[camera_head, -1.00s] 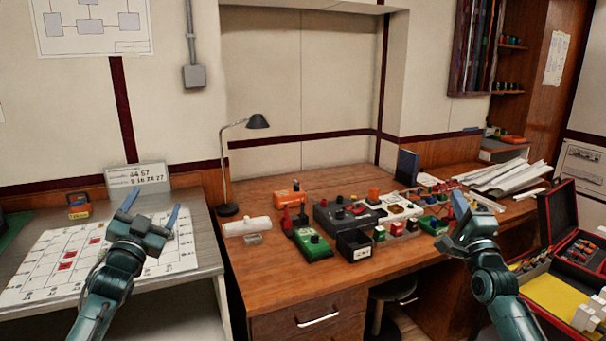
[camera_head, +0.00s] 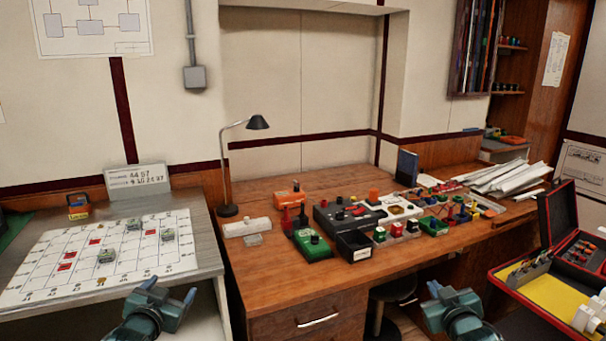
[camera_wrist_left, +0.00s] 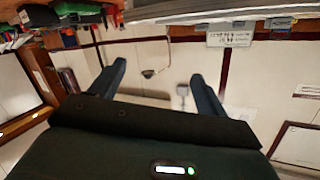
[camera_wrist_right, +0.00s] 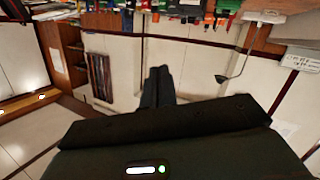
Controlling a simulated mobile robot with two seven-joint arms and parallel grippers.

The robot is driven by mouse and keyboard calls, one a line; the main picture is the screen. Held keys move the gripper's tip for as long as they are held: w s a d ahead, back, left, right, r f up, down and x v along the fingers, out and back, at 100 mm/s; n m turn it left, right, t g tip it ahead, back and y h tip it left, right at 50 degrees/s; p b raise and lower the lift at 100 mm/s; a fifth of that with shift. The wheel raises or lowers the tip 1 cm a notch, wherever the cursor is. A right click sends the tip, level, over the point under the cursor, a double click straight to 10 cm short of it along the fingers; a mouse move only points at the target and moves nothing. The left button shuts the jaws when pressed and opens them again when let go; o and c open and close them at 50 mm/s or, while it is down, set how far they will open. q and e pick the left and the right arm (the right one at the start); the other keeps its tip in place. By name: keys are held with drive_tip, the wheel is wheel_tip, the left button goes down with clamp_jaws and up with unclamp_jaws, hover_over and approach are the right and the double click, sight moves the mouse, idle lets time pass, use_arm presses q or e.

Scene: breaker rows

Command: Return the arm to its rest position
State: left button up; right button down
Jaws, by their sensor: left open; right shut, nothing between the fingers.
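My left gripper (camera_head: 170,290) is low in the head view, in front of the grey side table and below its sheet. Its two blue fingers stand apart and empty in the left wrist view (camera_wrist_left: 158,88). My right gripper (camera_head: 446,294) is low in the head view, in front of the wooden desk's front edge. Its fingers are together with nothing between them in the right wrist view (camera_wrist_right: 158,85). Both grippers are clear of the furniture and touch nothing that I can see.
A white grid sheet (camera_head: 60,262) with several small grey and red blocks lies on the left table. The wooden desk (camera_head: 270,275) holds a lamp (camera_head: 257,122), boxes and coloured parts. An open red-black case (camera_head: 557,225) stands at the right.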

use_arm(q)
drive_tip(key=s+d+f+g+h, duration=0.1)
drive_tip(key=s+d+f, duration=0.4)
drive_tip(key=s, duration=0.6)
drive_tip(key=s+d+f+g+h, duration=0.1)
drive_tip(key=s+d+f, duration=0.4)
drive_tip(key=s, duration=0.6)
drive_tip(key=s+d+f+g+h, duration=0.1)
drive_tip(key=s+d+f+g, duration=0.2)
drive_tip(key=s, duration=0.8)
wheel_tip(320, 180, down, 3)
drive_tip(key=d, duration=0.2)
drive_tip(key=shift+d+h, duration=0.3)
drive_tip(key=shift+d, duration=0.05)
use_arm(e)
drive_tip(key=s+a+f+g+y, duration=0.1)
drive_tip(key=s+a+f, duration=0.4)
drive_tip(key=s, duration=0.6)
drive_tip(key=s+a+f+g+y, duration=0.1)
drive_tip(key=s+a+f, duration=0.4)
drive_tip(key=s, duration=0.6)
drive_tip(key=s+a+f+g+y, duration=0.1)
drive_tip(key=s+a+f+g, duration=0.2)
drive_tip(key=s, duration=0.8)
wheel_tip(320, 180, down, 3)
drive_tip(key=a, duration=0.2)
drive_tip(key=shift+a+m+y, duration=0.3)
drive_tip(key=shift+a, duration=0.05)
